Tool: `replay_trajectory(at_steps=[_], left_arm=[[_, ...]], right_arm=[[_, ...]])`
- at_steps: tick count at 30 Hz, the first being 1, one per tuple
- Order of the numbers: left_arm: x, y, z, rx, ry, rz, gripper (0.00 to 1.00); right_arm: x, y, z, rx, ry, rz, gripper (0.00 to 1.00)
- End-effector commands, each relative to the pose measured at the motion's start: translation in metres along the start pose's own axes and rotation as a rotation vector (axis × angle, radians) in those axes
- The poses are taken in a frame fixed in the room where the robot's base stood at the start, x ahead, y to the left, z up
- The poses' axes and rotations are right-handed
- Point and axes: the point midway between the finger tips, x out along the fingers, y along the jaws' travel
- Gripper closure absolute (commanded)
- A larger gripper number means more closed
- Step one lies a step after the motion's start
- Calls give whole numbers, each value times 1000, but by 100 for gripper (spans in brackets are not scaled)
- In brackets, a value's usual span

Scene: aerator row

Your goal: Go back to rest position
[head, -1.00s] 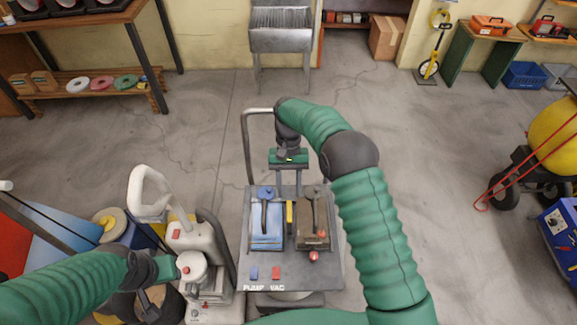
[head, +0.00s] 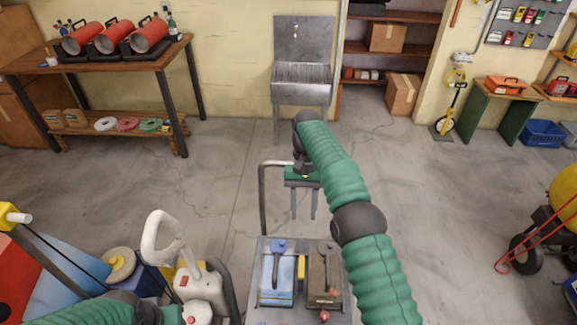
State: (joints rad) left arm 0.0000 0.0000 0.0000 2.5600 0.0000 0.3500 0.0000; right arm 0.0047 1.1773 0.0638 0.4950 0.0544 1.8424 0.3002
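My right arm comes in from the lower right and reaches forward. Its gripper (head: 304,203) hangs pointing down past the cart's far edge, over the bare floor. Its two grey fingers are apart with nothing between them. My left arm enters at the lower left. Only its wrist end (head: 150,313) shows at the bottom edge, close to the pale upright machine; its fingers cannot be made out.
A cart (head: 339,316) with a handle (head: 262,200) carries a blue lever box (head: 278,290) and a brown one (head: 326,280). A white-handled machine (head: 200,287) stands left of it. A metal sink (head: 303,85) stands at the back wall. Open floor lies between.

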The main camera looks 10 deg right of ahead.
Motion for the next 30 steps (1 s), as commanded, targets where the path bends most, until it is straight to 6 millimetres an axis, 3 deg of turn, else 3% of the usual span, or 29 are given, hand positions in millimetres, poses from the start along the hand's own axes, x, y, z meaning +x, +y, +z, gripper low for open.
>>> replay_trajectory(at_steps=[8,14,20,24,27,30], left_arm=[[0,0,0,0,0,0,64],[0,0,0,0,0,0,64],[0,0,0,0,0,0,64],[0,0,0,0,0,0,64],[0,0,0,0,0,0,64],[0,0,0,0,0,0,64]], right_arm=[[-5,1,4,-32,78,-3,62],[5,17,33,-100,248,-2,62],[39,46,90,-174,414,7,62],[73,70,140,-223,523,15,62],[94,82,168,-251,580,19,62],[106,89,184,-265,611,21,62]])
